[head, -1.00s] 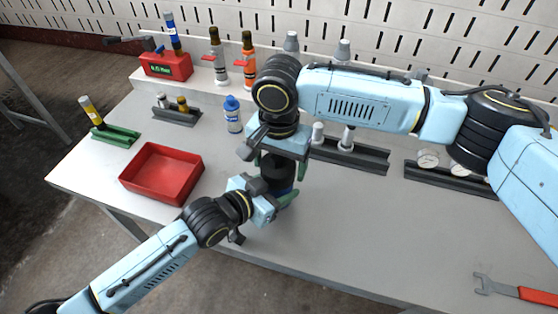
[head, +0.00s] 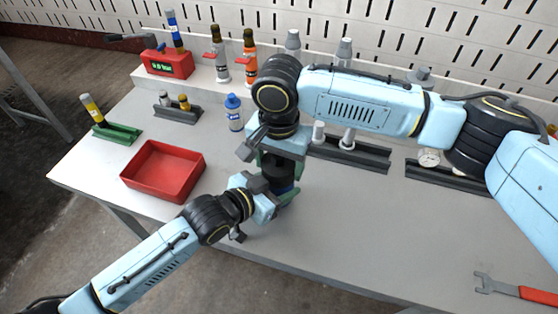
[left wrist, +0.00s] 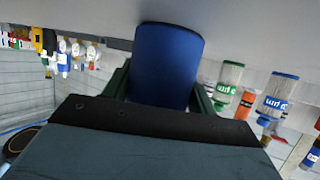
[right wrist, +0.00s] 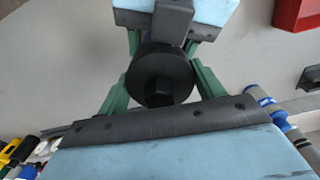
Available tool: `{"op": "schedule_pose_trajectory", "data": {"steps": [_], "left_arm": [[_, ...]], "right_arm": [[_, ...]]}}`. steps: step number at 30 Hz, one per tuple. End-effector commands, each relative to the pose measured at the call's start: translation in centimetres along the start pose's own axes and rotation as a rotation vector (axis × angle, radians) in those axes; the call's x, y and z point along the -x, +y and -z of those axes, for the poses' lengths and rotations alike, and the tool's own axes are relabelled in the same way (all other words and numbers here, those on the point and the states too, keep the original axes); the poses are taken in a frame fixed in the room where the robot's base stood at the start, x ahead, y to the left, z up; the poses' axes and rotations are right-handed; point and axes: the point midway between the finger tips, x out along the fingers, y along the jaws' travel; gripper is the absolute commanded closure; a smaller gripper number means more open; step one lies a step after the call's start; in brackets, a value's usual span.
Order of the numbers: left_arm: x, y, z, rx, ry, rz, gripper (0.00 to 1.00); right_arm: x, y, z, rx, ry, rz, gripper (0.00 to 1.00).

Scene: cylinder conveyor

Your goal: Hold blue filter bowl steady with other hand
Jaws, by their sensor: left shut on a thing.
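The blue filter bowl (left wrist: 166,62) fills the middle of the left wrist view, between two green fingers. My left gripper (head: 276,196) is shut on it from the front left, low over the table. A black round cap (right wrist: 160,78) with a hexagonal top sits above the bowl, in line with it. My right gripper (right wrist: 162,85) comes from above, with its green fingers on both sides of the black cap. I cannot tell whether they press on it. In the head view the two grippers hide much of the filter.
An empty red tray (head: 162,171) lies left of the grippers, with a blue-capped bottle (head: 234,113) behind. Dark racks (head: 350,154) stand behind right. A red-handled wrench (head: 515,290) lies at front right. The table's front right is mostly clear.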

Motion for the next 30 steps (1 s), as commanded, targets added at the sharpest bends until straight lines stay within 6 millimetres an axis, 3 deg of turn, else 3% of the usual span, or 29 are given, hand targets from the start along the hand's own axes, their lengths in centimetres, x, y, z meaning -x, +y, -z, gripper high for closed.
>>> {"op": "schedule_pose_trajectory", "data": {"steps": [1, 5, 10, 21, 30], "left_arm": [[0.00, -0.01, -0.01, -0.001, 0.000, 0.000, 0.70], [0.00, -0.01, -0.01, -0.001, 0.000, 0.000, 0.70], [0.00, 0.00, -0.01, -0.001, 0.000, 0.000, 0.70], [0.00, 0.01, -0.01, -0.001, 0.000, 0.000, 0.70], [0.00, 0.01, 0.00, -0.001, 0.000, 0.000, 0.70]], "right_arm": [[0.01, -0.01, 0.01, 0.000, 0.000, 0.000, 0.49], [0.01, -0.01, 0.01, 0.000, 0.000, 0.000, 0.65], [0.01, -0.01, 0.00, 0.078, 0.000, 0.001, 0.65], [0.05, -0.02, 0.02, 0.491, 0.001, 0.001, 0.65], [0.07, -0.02, 0.03, 0.526, 0.001, 0.000, 0.65]]}}
